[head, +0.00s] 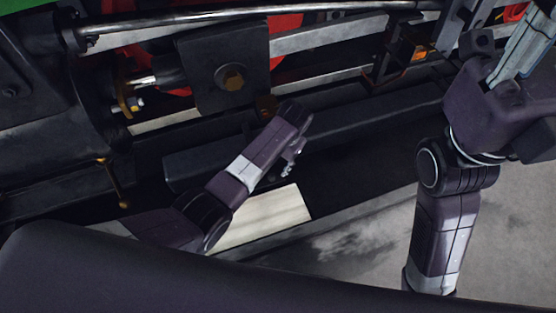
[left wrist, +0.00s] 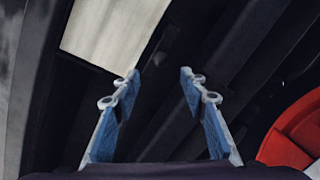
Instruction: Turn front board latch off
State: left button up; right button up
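I cannot make out a front board latch in either view. My left gripper (head: 291,157) shows only as a small grey piece beside the dark forearm in the head view, mostly hidden behind it. In the left wrist view my left gripper (left wrist: 159,76) has its two blue-padded fingers spread apart with nothing between them. Dark beams lie beyond the fingers. My right gripper (head: 518,42) is at the top right of the head view, with grey fingers cut off by the edge, so its opening does not show.
Dark tram running gear fills the upper head view, with a bolted block (head: 228,72), a long metal rod (head: 240,15) and a red part (head: 285,24). A thin brass-coloured lever (head: 112,182) hangs at left. A pale panel (head: 268,217) lies below my left arm. Grey ground is at lower right.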

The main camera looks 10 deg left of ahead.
pick_arm(q)
jog(key=shift+s+d+r, duration=0.1)
jog(key=shift+d+r, duration=0.1)
jog(key=shift+r, duration=0.85)
